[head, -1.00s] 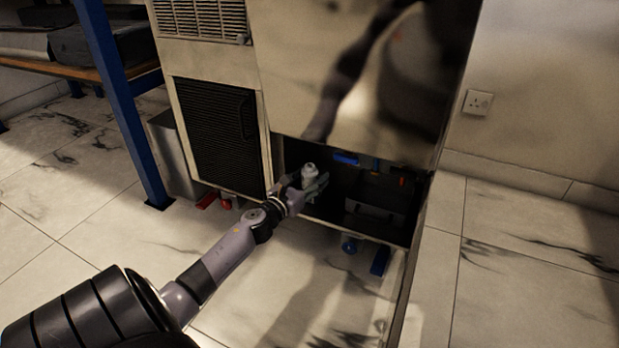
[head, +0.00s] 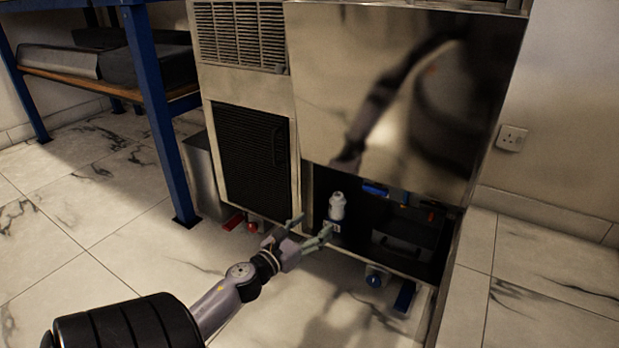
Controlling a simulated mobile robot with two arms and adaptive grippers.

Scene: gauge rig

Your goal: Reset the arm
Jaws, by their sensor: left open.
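My left gripper (head: 312,230) is open in the middle of the head view, in front of the low opening of a metal cabinet (head: 400,90). Its fingers point up and to the right. A white bottle-like object (head: 337,207) with a darker lower part stands upright at the left side of the opening, just beyond the fingertips. The fingers appear apart from it, though one tip overlaps its lower edge in the picture. My right gripper is not in view.
Blue-legged shelving (head: 157,110) stands at the left. A dark vent panel (head: 252,160) is left of the opening. Blue and red parts and a dark drawer-like box (head: 400,250) sit in the dark opening. A wall socket (head: 511,138) is at the right. The tiled floor in front is largely clear.

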